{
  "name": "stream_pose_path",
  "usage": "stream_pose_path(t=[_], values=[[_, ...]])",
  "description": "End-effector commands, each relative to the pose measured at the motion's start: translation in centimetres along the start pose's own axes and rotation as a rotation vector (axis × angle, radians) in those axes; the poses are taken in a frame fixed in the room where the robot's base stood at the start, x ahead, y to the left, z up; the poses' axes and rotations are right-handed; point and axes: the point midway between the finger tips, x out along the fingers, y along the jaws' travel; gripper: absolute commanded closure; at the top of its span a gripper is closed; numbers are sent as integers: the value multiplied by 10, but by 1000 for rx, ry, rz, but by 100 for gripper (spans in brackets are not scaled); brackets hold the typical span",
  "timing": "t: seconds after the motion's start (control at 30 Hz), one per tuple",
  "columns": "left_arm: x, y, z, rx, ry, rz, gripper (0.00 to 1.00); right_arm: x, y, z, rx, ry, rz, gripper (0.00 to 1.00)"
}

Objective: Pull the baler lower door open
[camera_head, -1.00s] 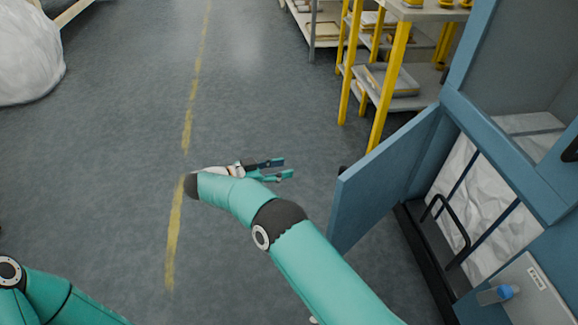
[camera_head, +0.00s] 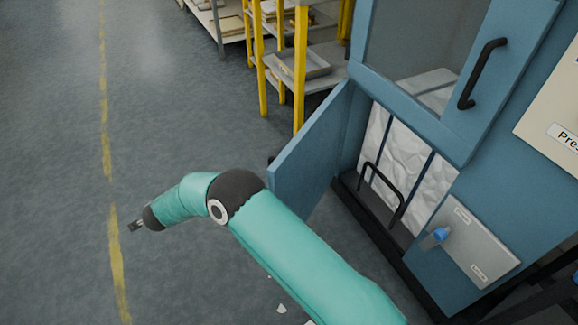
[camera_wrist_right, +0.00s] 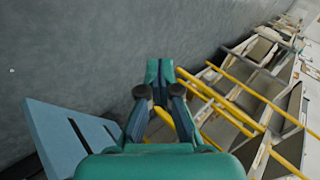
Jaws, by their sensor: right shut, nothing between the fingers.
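The baler's lower door (camera_head: 308,152) is a flat blue panel. It stands swung out from the lower opening of the blue baler (camera_head: 425,112). White wadding (camera_head: 400,150) behind dark straps shows inside. The door also shows at the left of the right wrist view (camera_wrist_right: 70,140). My right arm reaches across the head view in front of the door, and its gripper (camera_head: 134,227) is left of the door, over the floor and clear of it. In the right wrist view the fingers (camera_wrist_right: 160,75) are together with nothing between them. My left gripper is out of view.
A black bar (camera_head: 385,185) stands at the lower opening. The upper door has a black handle (camera_head: 482,74). A panel with a blue knob (camera_head: 440,235) is at lower right. Yellow-legged shelving (camera_head: 300,70) stands behind the door. The floor to the left is open.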

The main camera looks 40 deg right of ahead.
Motion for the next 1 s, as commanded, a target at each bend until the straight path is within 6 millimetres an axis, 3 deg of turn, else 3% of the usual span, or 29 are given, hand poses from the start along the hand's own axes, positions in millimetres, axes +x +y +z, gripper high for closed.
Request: stream_pose_path(t=[0.17, 0.27, 0.4, 0.63, 0.83, 0.9, 1.0], values=[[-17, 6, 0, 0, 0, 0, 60, -45, 17, -38, 342, -335, 165, 100], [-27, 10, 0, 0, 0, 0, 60, -93, 32, -76, 559, -491, 295, 100], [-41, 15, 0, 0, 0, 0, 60, -174, 52, -136, 827, -637, 449, 100], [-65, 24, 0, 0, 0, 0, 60, -296, 81, -239, 1123, -685, 492, 100], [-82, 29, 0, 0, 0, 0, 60, -345, 92, -332, 1280, -510, 336, 100], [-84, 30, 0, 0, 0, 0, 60, -352, 92, -355, 1309, -464, 292, 100], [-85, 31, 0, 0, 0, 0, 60, -354, 98, -369, 1334, -433, 275, 100]])
